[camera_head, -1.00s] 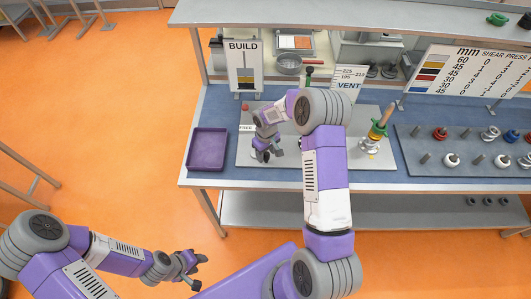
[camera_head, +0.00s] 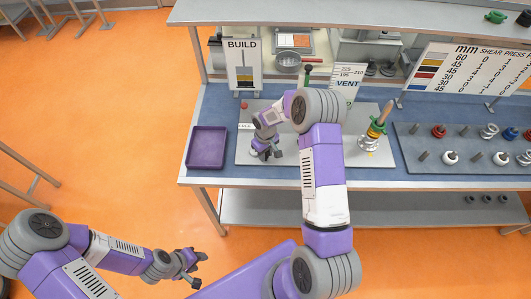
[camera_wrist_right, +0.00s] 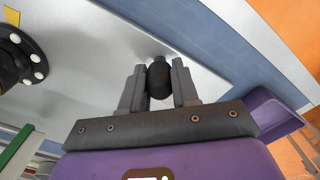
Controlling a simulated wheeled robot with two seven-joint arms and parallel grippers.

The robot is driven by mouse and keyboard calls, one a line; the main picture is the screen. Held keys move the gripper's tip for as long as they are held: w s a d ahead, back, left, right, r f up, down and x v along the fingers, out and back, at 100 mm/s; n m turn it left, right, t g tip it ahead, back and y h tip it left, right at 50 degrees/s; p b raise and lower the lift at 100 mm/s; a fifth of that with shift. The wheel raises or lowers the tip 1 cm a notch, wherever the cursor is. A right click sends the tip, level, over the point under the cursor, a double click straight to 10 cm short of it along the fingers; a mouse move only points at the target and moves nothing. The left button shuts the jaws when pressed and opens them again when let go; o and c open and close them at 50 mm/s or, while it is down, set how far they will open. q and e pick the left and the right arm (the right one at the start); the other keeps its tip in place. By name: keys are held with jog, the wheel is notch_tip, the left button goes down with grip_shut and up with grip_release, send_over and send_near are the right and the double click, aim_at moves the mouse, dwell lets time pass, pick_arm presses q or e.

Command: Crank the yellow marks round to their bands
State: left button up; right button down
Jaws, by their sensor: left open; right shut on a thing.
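My right gripper (camera_head: 268,153) is low over the grey plate (camera_head: 245,155) on the bench. In the right wrist view, its two fingers (camera_wrist_right: 158,88) are closed around a black rounded knob (camera_wrist_right: 159,78). In the head view the arm hides most of what it grips. A black round part with white dots (camera_wrist_right: 18,60) stands on the plate at the left of the wrist view, with a yellow patch (camera_wrist_right: 12,16) above it. My left gripper (camera_head: 195,267) is open and empty, away from the bench.
A purple tray (camera_head: 207,147) sits at the bench's left. A stack with a wooden handle (camera_head: 384,113) stands right of my arm. A grey board (camera_head: 465,150) with several pegs and rings is at right.

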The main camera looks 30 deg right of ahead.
jog(key=shift+s+a+f+m+b, duration=0.15)
jog(key=shift+a+m+b, duration=0.4)
jog(key=shift+m+b, duration=0.7)
jog(key=shift+a+m+b, duration=0.65)
jog(key=shift+m+b, duration=0.3)
jog(key=shift+m, duration=0.3)
jog(key=shift+a+m+b, duration=0.55)
jog(key=shift+m, duration=0.65)
jog(key=shift+w+a+r+m+b, duration=0.1)
jog(key=shift+w+a+m+b, duration=0.15)
jog(key=shift+m, duration=0.4)
jog(key=shift+w+a+r+m+b, duration=0.1)
jog(key=shift+a+m, duration=0.25)
jog(key=shift+m, duration=0.3)
jog(key=c, duration=0.8)
grip_release()
jog(key=shift+c, duration=0.2)
jog(key=shift+r, duration=0.1)
